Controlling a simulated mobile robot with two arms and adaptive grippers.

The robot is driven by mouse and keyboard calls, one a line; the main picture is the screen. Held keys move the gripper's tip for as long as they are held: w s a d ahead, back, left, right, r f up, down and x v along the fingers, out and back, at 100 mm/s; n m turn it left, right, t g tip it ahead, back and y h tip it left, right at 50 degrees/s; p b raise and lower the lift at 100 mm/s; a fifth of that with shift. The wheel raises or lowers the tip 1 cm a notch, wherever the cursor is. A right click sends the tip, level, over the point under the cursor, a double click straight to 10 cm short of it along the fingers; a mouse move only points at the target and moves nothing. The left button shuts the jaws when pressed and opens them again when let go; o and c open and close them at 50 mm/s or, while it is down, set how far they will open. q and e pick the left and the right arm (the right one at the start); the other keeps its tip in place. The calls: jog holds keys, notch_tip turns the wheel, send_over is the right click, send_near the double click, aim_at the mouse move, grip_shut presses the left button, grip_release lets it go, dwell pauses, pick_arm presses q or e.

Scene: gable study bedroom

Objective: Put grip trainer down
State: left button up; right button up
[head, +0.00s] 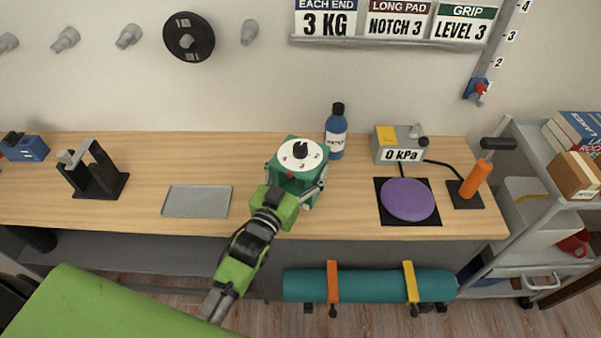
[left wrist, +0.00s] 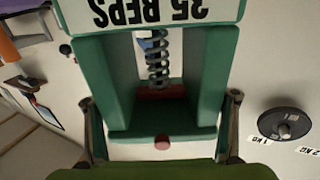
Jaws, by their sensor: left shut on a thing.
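The grip trainer (head: 298,172) is a green block with a white numbered dial and black knob on top. It is at the middle of the workbench (head: 260,219), between the grey tray (head: 197,201) and the blue bottle. My left gripper (head: 296,184) is shut on it, one finger on each side. In the left wrist view the grip trainer (left wrist: 205,75) shows its green frame, a coil spring, a red bar and an upside-down "REPS" label, with the gripper fingers (left wrist: 160,122) on both sides. I cannot tell whether its underside touches the bench. My right gripper is not in view.
A blue bottle (head: 336,137) stands close behind right. Right are a purple disc (head: 407,199) on a black pad, a gauge box (head: 399,149) and an orange-handled device (head: 475,180). A black stand (head: 95,172) is far left. Bench beside the tray is clear.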

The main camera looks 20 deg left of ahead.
aim_at(300, 181)
pick_arm(q)
jog(key=shift+w+f, duration=0.25)
jog(key=shift+w, duration=0.05)
jog(key=shift+f, duration=1.5)
jog(key=shift+f+b, duration=0.15)
jog(key=shift+b, duration=0.15)
jog(key=o, duration=1.3)
jog(key=shift+c, duration=0.2)
jog(key=s+a, duration=0.1)
jog(key=s, duration=1.1)
jog(key=shift+a+b, duration=0.2)
jog(key=shift+b, duration=0.1)
